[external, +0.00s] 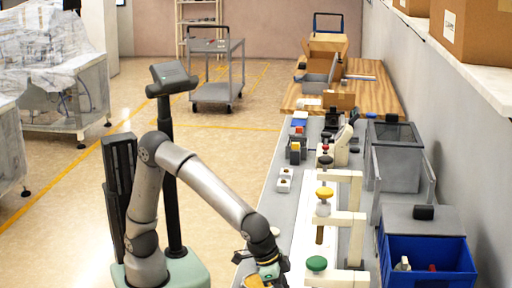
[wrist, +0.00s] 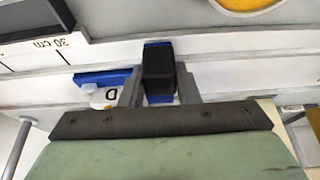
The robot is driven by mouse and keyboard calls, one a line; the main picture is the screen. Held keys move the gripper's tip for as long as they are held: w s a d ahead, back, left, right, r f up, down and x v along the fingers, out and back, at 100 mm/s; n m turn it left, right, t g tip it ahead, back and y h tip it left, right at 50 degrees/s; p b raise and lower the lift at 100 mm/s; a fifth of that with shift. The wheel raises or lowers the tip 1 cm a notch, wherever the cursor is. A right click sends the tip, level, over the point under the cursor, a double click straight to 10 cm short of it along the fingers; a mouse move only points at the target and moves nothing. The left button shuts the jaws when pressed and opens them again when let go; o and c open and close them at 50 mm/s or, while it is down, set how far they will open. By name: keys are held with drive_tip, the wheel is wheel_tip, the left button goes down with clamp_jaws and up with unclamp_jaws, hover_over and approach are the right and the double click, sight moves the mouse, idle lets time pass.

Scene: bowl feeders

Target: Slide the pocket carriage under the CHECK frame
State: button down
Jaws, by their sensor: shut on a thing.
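My gripper (wrist: 158,92) is shut on an upright black block with blue edges (wrist: 158,72), which looks like the grip of the pocket carriage. A blue piece (wrist: 103,78) with a white part marked "D" shows just left of the fingers, against a pale rail with a "30 cm" mark. In the external view my gripper (external: 266,270) is low at the near left edge of the bench; the carriage cannot be made out there. Cream frames with a yellow knob (external: 324,193) and a green knob (external: 316,264) stand to its right. I cannot read which one is CHECK.
A blue bin (external: 428,262) stands at the right, with a grey clear-topped box (external: 394,158) behind it. Small white blocks (external: 284,180) lie farther along the bench's left side. A yellow round part (wrist: 248,3) shows at the wrist view's top right.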

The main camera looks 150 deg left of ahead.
drive_tip(key=c, duration=1.1)
unclamp_jaws()
drive_tip(key=shift+r, duration=0.1)
drive_tip(key=p+v, duration=0.2)
drive_tip(key=v, duration=1.5)
drive_tip(key=shift+r, duration=0.1)
drive_tip(key=shift+d, duration=0.1)
drive_tip(key=s+d+f+m+h+p, duration=0.1)
drive_tip(key=s+d+f+m+p, duration=0.1)
drive_tip(key=s+d, duration=0.4)
drive_tip(key=s+d+f+m+g+h+p, duration=0.1)
drive_tip(key=s+d+f+m+p, duration=0.1)
drive_tip(key=s+d+m+p, duration=0.2)
drive_tip(key=s+d+f+m+g+h+p, duration=0.1)
drive_tip(key=s+d+m+p, duration=0.3)
drive_tip(key=s+d, duration=0.5)
drive_tip(key=shift+s+d+f+p, duration=0.35)
drive_tip(key=shift+s+f+p, duration=0.45)
drive_tip(key=shift+f+p, duration=0.1)
